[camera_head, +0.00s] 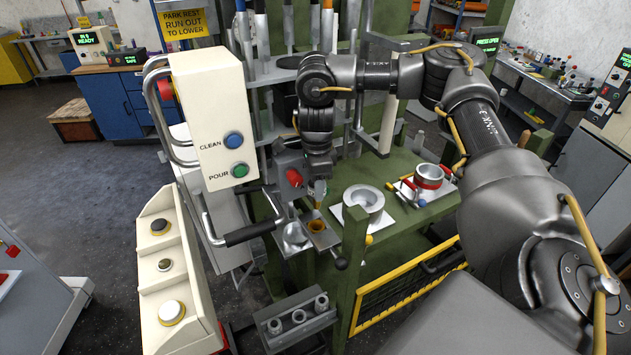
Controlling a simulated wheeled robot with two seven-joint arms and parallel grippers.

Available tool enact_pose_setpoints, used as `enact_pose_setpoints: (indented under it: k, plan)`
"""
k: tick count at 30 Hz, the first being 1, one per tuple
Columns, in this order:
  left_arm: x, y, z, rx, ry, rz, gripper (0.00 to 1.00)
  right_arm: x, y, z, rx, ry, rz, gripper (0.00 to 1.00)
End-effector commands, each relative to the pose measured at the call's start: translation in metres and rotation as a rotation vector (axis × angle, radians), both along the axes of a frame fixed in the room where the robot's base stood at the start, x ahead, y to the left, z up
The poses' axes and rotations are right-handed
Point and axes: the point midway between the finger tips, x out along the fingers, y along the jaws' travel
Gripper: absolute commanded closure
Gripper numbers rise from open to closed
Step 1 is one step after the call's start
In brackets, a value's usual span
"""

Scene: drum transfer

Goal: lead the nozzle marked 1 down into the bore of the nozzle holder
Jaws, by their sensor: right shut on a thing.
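My right arm comes in from the right, and its gripper (317,178) points down near the middle of the view. It is shut on a small nozzle (317,192), whose lower part shows below the fingers; its mark is too small to read. Just below stands a small block with a brass-coloured round opening, which looks like the nozzle holder (320,238). The nozzle appears upright above this opening, with a small gap in the picture. I cannot tell how exactly it lines up. My left gripper is not in view.
A red knob (294,177) is close left of the gripper. A round metal cup (364,200) and a red-banded ring (428,177) stand on the green bench to the right. A grey rack (296,322) is in front. A black-handled lever (250,233) lies left.

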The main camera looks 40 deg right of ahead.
Motion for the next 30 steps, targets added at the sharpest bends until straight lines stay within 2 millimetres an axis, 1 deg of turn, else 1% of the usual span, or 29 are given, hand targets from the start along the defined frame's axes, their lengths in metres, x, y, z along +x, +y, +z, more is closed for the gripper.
enact_pose_setpoints:
  k: [6, 11, 17, 24, 30]
  plan:
    - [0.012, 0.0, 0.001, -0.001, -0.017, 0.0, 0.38, 0.0, 0.0, 0.0, 0.0, 0.0, 0.001, 0.84]
    - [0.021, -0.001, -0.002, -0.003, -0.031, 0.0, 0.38, 0.0, 0.0, -0.004, 0.0, 0.0, 0.001, 0.84]
    - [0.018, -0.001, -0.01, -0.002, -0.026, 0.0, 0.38, 0.0, 0.0, -0.018, 0.0, 0.001, 0.001, 0.84]
    - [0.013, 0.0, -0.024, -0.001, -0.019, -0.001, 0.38, 0.0, 0.0, -0.041, 0.0, 0.001, 0.001, 0.84]
    - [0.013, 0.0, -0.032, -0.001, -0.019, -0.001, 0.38, 0.0, 0.0, -0.055, 0.0, 0.001, 0.002, 0.84]
